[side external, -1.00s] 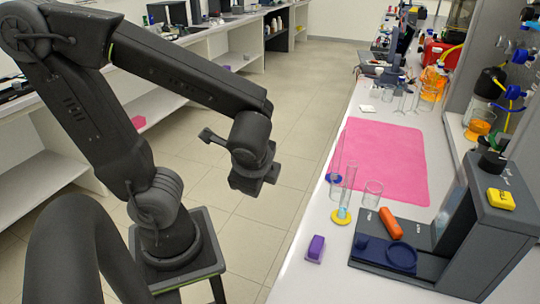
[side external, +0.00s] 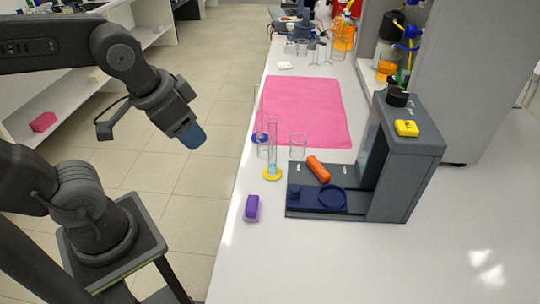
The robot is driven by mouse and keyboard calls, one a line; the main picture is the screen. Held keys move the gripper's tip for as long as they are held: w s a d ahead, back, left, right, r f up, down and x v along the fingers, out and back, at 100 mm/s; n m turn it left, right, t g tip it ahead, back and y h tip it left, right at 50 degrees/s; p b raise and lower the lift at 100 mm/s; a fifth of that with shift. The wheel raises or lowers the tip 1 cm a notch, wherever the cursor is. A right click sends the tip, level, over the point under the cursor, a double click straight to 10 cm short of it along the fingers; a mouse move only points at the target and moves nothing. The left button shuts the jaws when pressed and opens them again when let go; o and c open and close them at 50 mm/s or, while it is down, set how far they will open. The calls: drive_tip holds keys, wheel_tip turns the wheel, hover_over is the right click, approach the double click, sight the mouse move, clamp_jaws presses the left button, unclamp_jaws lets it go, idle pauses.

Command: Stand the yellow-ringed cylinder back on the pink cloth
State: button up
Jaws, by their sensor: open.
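The yellow-ringed cylinder (side external: 272,148) is a slim clear glass tube on a yellow base. It stands upright on the white bench, off the near edge of the pink cloth (side external: 305,105), with some pale blue at its bottom. A second slim clear cylinder with a blue ring (side external: 260,138) stands just behind it, at the cloth's near left corner. My gripper (side external: 191,137) is open and empty, out over the floor to the left of the bench, apart from both cylinders. Its fingers point down to the right; the gap between them is hard to make out.
A clear beaker (side external: 298,147) stands right of the cylinders. A purple block (side external: 252,208) sits near the bench's left edge. The cloth's middle is bare.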

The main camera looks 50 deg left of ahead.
drive_tip(key=w+f+m+g+y, duration=0.4)
drive_tip(key=m, duration=0.3)
drive_tip(key=m+t+y, duration=0.6)
drive_tip(key=m+y, duration=0.6)
drive_tip(key=m, duration=0.2)
approach(274, 146)
drive_tip(key=x, duration=1.3)
drive_tip(key=shift+d, duration=0.1)
drive_tip(key=shift+c, duration=0.2)
clamp_jaws()
